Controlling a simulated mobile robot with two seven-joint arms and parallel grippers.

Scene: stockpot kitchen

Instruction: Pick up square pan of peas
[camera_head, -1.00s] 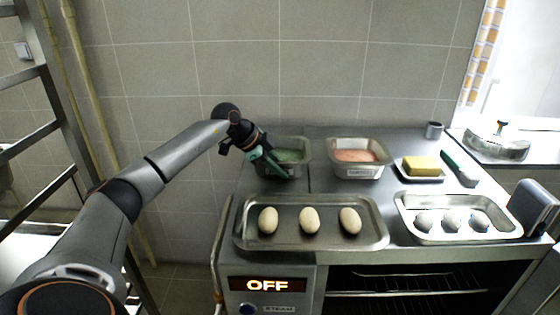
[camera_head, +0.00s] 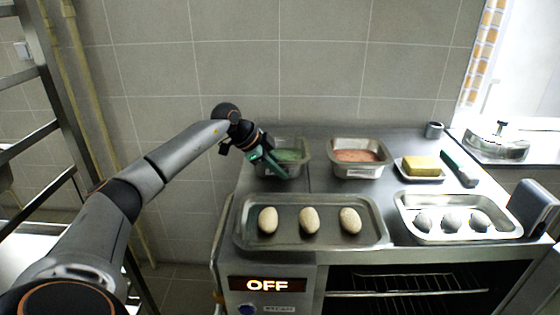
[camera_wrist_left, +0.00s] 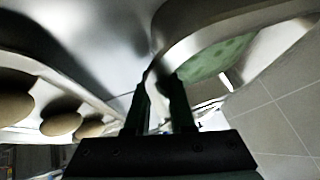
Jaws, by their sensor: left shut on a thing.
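The square pan of peas (camera_head: 298,144) is a small metal pan with green contents at the back left of the steel counter. My left gripper (camera_head: 280,171) is at the pan's near left side, angled down from the upper left. It is shut on the pan's rim. In the left wrist view the pan's metal wall (camera_wrist_left: 188,38) runs up to the two fingers (camera_wrist_left: 160,95), with the green peas (camera_wrist_left: 212,60) behind it. The arm covers part of the pan's left side in the head view. My right gripper is not in view.
A pan with pink contents (camera_head: 330,160) stands to the right. A tray with three pale oval items (camera_head: 288,243) lies in front. A tray with three grey items (camera_head: 440,238), a yellow block (camera_head: 421,166) and a green-handled tool (camera_head: 452,163) are at the right. The tiled wall (camera_head: 320,80) is behind.

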